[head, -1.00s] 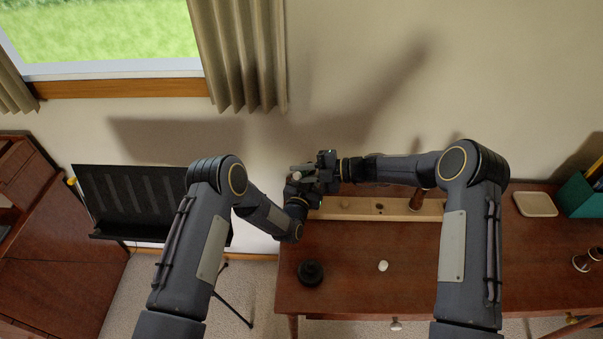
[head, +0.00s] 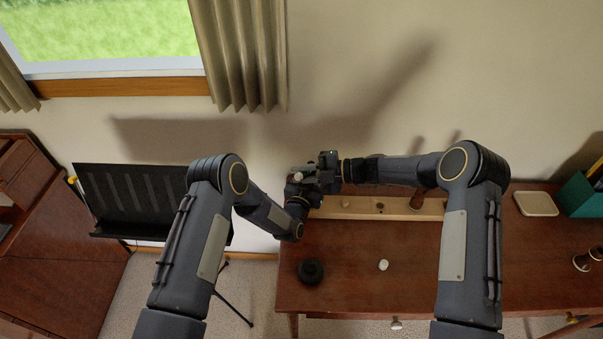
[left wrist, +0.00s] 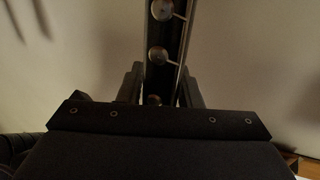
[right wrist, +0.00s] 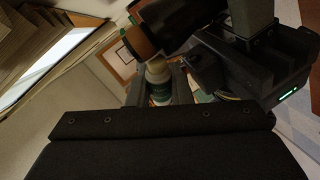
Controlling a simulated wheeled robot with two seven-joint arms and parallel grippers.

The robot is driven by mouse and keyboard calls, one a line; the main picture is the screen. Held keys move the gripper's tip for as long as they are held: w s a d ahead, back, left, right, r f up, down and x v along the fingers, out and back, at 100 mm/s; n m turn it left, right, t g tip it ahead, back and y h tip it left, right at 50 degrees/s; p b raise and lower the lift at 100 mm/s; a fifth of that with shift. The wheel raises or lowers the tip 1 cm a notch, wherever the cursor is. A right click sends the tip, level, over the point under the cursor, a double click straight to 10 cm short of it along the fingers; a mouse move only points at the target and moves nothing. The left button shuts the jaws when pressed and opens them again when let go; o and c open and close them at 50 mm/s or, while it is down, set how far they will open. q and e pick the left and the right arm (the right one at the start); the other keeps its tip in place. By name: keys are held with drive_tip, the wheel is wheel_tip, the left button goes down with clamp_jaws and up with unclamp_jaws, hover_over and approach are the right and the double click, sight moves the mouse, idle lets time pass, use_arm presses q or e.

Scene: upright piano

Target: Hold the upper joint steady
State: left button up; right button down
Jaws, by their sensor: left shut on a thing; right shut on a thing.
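The upper joint (left wrist: 163,55) shows in the left wrist view as a dark tube with silver keys and rods, rising from between my left fingers. My left gripper (left wrist: 158,90) is shut on it. A dark joint with a tan cork end (right wrist: 140,43) also shows in the right wrist view, just above a small tube (right wrist: 158,82) with a whitish cap and green label. My right gripper (right wrist: 158,98) is shut on this tube. In the head view my left gripper (head: 300,186) and right gripper (head: 326,168) are close together above the desk's left back corner and hide most of the joint.
A pale wooden rack (head: 358,208) lies along the back of the desk (head: 350,245). A dark round piece (head: 311,271) and a small white cap (head: 383,265) are on the desk. A cream square (head: 535,204) and a green box (head: 582,196) are at right. A black music stand (head: 135,200) is left.

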drive_tip(key=shift+d+r, duration=0.15)
drive_tip(key=shift+r, duration=0.1)
idle(0.3)
drive_tip(key=shift+s+a, duration=0.1)
drive_tip(key=shift+a, duration=0.1)
idle(0.4)
drive_tip(key=shift+d+f, duration=0.15)
drive_tip(key=shift+f, duration=0.15)
idle(0.4)
idle(0.4)
drive_tip(key=shift+r, duration=0.3)
drive_tip(key=shift+a, duration=0.25)
idle(0.4)
drive_tip(key=shift+w+f, duration=0.2)
drive_tip(key=shift+f, duration=0.1)
drive_tip(key=shift+d, duration=0.2)
idle(0.6)
drive_tip(key=shift+s, duration=0.1)
